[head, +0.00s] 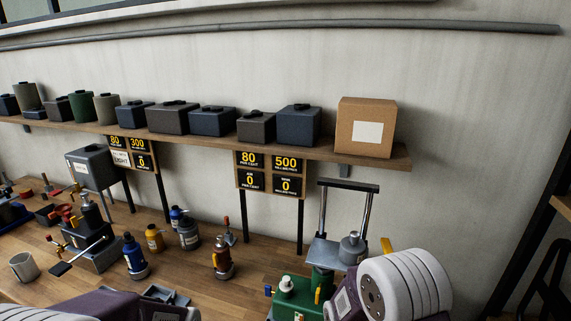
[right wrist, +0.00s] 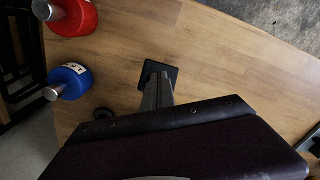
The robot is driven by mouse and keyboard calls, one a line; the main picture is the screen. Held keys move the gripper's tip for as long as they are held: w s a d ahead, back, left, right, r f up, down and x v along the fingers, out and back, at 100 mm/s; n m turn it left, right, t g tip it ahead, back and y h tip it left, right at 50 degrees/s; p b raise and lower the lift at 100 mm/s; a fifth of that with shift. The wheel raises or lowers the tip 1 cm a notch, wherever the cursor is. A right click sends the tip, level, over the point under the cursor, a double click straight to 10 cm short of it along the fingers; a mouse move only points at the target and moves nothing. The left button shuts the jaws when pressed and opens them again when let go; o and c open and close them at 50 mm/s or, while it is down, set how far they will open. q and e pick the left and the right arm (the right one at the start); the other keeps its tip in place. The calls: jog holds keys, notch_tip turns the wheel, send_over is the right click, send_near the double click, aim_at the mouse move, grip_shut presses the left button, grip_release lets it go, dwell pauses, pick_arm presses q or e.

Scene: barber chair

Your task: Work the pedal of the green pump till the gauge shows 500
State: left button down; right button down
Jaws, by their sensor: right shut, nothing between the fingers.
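The green pump (head: 294,291) stands low on the right of the bench in the head view, partly cut off by the bottom edge. A press frame with two chrome posts (head: 322,212) stands behind it. I cannot make out its pedal; my right arm covers part of that area. The gauge board (head: 241,185) above the bench reads 80 and 500 on top and 0 and 0 below. In the right wrist view my right gripper (right wrist: 158,78) is shut and empty above bare wood. My left gripper does not show.
A red canister (right wrist: 72,17) and a blue canister (right wrist: 70,80) stand at the left of the right wrist view. A second board (head: 157,168) hangs further left. Blue (head: 133,256) and brown (head: 222,260) bottle jacks and a grey cup (head: 24,266) stand on the bench.

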dwell(0.4)
notch_tip(320, 180, up, 9)
jog(key=s+p, duration=0.1)
jog(key=p, duration=0.7)
jog(key=shift+s+a, duration=0.2)
jog(key=shift+a, duration=0.05)
jog(key=shift+s, duration=0.1)
jog(key=shift+r+p, duration=0.1)
jog(key=shift+p, duration=0.2)
